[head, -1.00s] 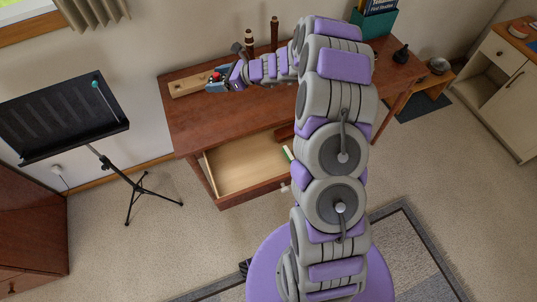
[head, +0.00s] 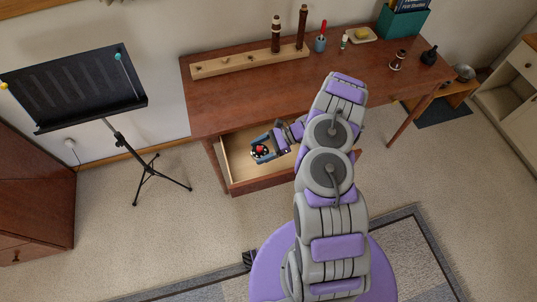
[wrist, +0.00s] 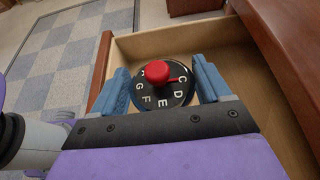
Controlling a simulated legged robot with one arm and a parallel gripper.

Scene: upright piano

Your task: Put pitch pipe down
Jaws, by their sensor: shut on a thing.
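The pitch pipe (wrist: 163,88) is a round black disc with white letters and a red knob. It also shows in the head view (head: 261,151). My gripper (wrist: 161,90) is shut on it, with a blue finger on each side. In the head view, my gripper (head: 262,149) is at the open drawer (head: 236,170) of the desk. The wrist view shows the pipe over the pale drawer floor (wrist: 215,45); I cannot tell if it touches the floor.
The drawer's walls surround my gripper. The wooden desk (head: 222,95) holds a wooden peg rack (head: 225,66), a pen cup (head: 320,43) and a teal box (head: 402,22). A music stand (head: 75,87) stands at left.

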